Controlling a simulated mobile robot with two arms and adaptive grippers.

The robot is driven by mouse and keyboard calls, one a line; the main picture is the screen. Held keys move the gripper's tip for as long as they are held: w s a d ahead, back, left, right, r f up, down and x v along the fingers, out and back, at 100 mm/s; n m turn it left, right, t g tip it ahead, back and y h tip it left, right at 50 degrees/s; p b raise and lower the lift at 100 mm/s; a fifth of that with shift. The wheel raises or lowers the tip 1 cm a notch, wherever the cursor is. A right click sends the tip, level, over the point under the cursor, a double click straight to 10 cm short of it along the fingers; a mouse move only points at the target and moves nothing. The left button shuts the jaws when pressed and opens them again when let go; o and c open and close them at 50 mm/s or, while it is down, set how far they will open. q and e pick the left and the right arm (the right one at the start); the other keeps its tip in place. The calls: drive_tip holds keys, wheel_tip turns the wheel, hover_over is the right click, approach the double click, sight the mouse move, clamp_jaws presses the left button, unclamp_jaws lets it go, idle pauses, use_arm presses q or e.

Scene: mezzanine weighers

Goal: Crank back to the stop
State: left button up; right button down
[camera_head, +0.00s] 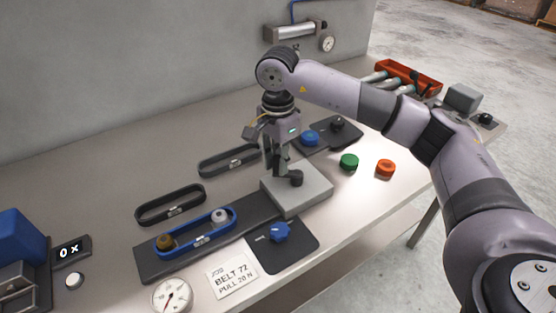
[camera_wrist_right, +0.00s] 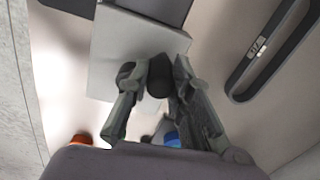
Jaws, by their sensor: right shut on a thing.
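A grey block (camera_head: 299,192) stands at the right end of a dark plate (camera_head: 150,262). A dark crank knob (camera_head: 297,179) rises from the block. My right gripper (camera_head: 284,172) reaches down over the block, with its fingers closed at the knob. In the right wrist view the fingers (camera_wrist_right: 157,78) are on either side of the black knob (camera_wrist_right: 159,84), above the grey block (camera_wrist_right: 120,45). A blue belt (camera_head: 195,237) runs around a brown pulley (camera_head: 165,242) and a pale pulley (camera_head: 219,215) on the plate. The crank arm is mostly hidden. My left gripper is out of view.
A card (camera_head: 232,279) reads BELT 72, PULL 20 N, beside a round dial (camera_head: 172,295). A blue knob (camera_head: 279,232) sits on a dark pad in front. Two black belts (camera_head: 170,204) lie behind. Green (camera_head: 349,161) and orange (camera_head: 385,168) knobs stand to the right.

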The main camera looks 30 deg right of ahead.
drive_tip(key=shift+r, duration=0.1)
drive_tip(key=c, duration=1.4)
unclamp_jaws()
drive_tip(key=shift+c, duration=0.2)
wheel_tip(320, 180, up, 12)
